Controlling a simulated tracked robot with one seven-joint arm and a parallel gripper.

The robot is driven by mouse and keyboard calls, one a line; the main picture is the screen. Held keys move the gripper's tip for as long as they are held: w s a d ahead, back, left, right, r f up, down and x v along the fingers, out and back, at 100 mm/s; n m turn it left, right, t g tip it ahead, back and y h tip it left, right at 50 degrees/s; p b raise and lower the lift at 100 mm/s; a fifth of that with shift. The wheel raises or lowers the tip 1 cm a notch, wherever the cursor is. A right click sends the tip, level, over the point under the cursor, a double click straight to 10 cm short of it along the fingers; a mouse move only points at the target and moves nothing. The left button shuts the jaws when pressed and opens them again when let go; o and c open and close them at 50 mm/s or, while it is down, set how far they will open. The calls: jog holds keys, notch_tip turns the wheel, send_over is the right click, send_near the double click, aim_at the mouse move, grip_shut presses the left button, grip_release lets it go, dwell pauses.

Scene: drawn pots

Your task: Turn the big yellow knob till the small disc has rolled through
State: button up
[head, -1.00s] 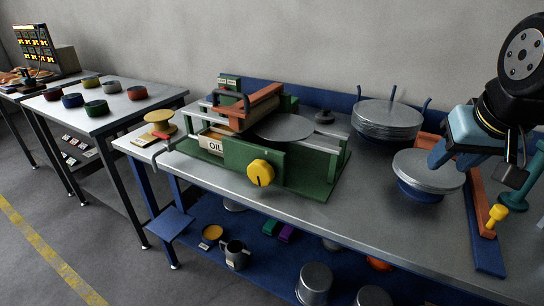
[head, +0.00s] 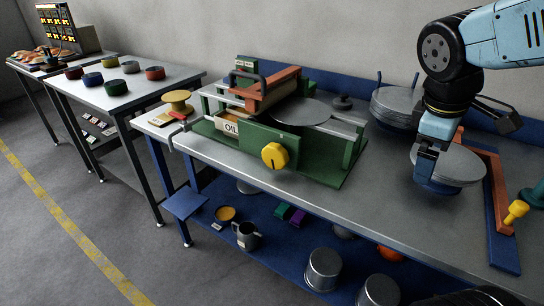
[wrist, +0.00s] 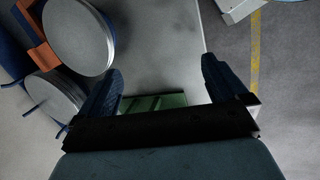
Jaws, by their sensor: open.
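The big yellow knob (head: 275,156) is on the front of a green roller machine (head: 262,146), with a dark mark on its face. A flat grey disc (head: 298,111) lies on the machine, right beside the orange-framed roller (head: 268,92). My gripper (head: 428,160) is well to the right of the knob and overlaps the left edge of a round grey plate (head: 456,168) on a blue stand. Whether they touch is unclear. In the wrist view my gripper (wrist: 160,88) has its fingers apart with nothing between them. The knob is not seen there.
A stack of grey discs (head: 397,104) stands behind my gripper. The bench front between machine and plate is clear.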

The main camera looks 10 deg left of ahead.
jog(key=w+a+f+n+h, duration=0.5)
jog(key=a+n, duration=0.2)
jog(key=n, duration=0.6)
jog(key=n+t, duration=1.5)
jog(key=n, duration=1.8)
send_near(272, 159)
jog(key=shift+y, duration=0.3)
jog(key=x, duration=1.1)
jog(key=shift+d, duration=0.2)
jog(key=shift+s, duration=0.1)
jog(key=c, duration=0.8)
jog(key=shift+a, duration=0.25)
jog(key=shift+d, duration=0.15)
